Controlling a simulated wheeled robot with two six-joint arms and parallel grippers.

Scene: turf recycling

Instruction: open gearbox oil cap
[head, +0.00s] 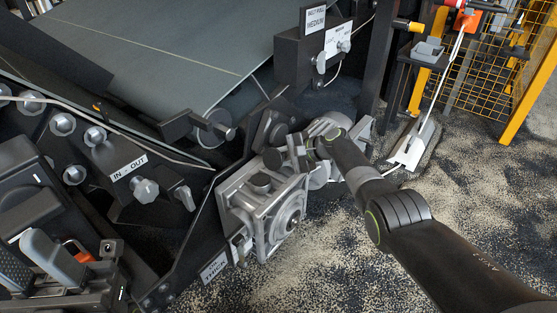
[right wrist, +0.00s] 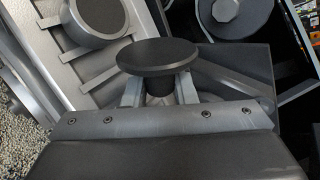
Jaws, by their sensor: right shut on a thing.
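The grey metal gearbox (head: 285,213) sits at the middle of the head view, with a round flanged opening on its front face. My right gripper (head: 297,151) is above its upper edge, shut on a dark round cap (head: 272,158). In the right wrist view, the flat disc of this cap (right wrist: 157,55) stands above the two fingers (right wrist: 158,92), which pinch its short dark stem. The lower end of the stem is hidden, so I cannot tell whether it is seated. A second dark round knob (head: 261,183) is on the gearbox top.
A dark machine frame with a conveyor belt (head: 170,50) stands behind and left. A control box labelled "IN - OUT" (head: 130,170) is at left. A white-and-grey tool (head: 415,145) leans at right near a yellow mesh guard (head: 485,75). Speckled ground is open at front right.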

